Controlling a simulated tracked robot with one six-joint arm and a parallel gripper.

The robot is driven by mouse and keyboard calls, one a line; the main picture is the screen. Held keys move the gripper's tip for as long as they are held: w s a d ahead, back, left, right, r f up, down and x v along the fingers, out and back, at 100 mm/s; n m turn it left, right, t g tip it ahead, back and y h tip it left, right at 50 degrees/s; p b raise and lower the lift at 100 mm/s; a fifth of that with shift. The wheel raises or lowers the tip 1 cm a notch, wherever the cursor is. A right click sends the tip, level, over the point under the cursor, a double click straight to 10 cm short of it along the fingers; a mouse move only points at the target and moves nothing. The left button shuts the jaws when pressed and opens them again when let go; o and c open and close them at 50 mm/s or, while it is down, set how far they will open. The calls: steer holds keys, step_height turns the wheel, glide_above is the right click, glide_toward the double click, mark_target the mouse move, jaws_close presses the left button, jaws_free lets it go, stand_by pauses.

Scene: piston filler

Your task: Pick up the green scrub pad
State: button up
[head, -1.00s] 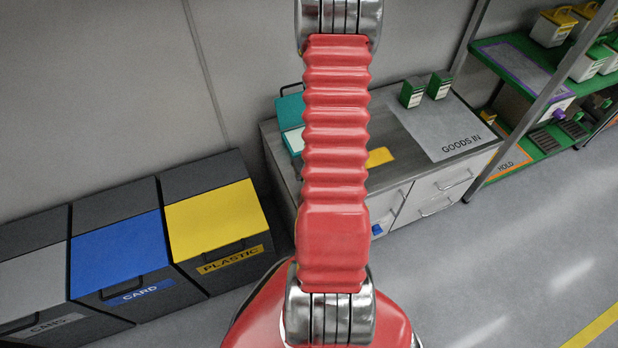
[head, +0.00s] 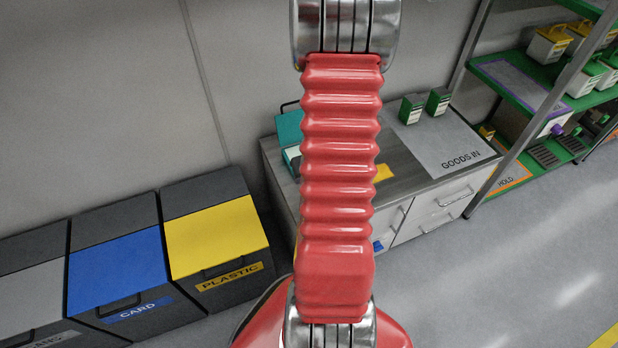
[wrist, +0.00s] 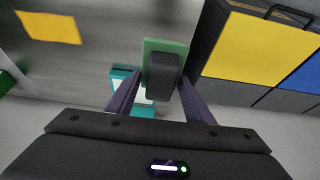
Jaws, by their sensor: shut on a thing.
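The green scrub pad (wrist: 176,46) is at the top middle of the wrist view, with a dark grey block-like part (wrist: 162,76) in front of it towards my gripper. My gripper (wrist: 161,88) has its two dark fingers on either side of this dark part and is shut on it, holding the pad in front of the wrist. In the head view my red arm crosses the middle; the gripper and pad do not show there.
A counter (head: 400,172) carries a teal case (head: 289,127), a yellow card (head: 383,172), green-and-white boxes (head: 437,101) and a grey GOODS IN mat (head: 440,140). Bins with yellow (head: 215,235) and blue (head: 117,268) lids stand left. A green shelf rack (head: 555,105) stands right.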

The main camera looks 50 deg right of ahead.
step_height(320, 180, up, 16)
steer(key=shift+f, duration=0.25)
stand_by(1.0)
stand_by(0.3)
steer(key=o, duration=0.5)
steer(key=c, duration=0.4)
steer(key=shift+s, duration=0.15)
